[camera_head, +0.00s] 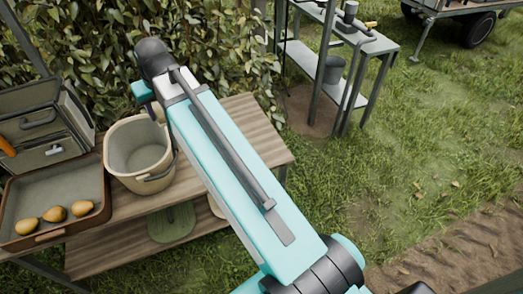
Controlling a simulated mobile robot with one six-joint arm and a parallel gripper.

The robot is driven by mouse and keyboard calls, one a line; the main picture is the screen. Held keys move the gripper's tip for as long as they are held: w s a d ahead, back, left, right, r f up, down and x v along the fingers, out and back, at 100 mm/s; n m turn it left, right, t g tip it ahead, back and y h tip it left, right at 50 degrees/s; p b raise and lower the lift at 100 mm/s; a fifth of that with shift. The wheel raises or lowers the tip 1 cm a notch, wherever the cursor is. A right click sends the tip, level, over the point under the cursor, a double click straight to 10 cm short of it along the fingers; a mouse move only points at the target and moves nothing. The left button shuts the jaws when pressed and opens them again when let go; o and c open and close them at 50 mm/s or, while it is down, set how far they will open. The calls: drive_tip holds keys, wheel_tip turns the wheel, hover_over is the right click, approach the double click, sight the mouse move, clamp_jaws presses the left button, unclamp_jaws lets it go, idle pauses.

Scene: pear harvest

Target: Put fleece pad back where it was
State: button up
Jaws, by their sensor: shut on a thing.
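My teal arm reaches from the lower right up toward the hedge and bends at a dark joint near the top left. The end of the arm and my gripper are hidden behind my own arm. I cannot make out the fleece pad for sure. A green rounded flat thing (172,224) lies on the lower shelf of the wooden bench (251,125), and I cannot tell what it is. A beige thing (215,207) beside it is mostly covered by my arm.
A cream bucket (138,158) stands on the bench, left of my arm. A brown-rimmed tray (52,237) holds three pears (54,214).

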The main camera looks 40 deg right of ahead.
drive_tip(key=s+f, duration=0.2)
drive_tip(key=f, duration=0.1)
drive_tip(key=s+f, duration=0.1)
drive_tip(key=shift+s+d+f, duration=0.15)
drive_tip(key=shift+s+d, duration=0.15)
drive_tip(key=shift+d, duration=0.1)
drive_tip(key=shift+d, duration=0.15)
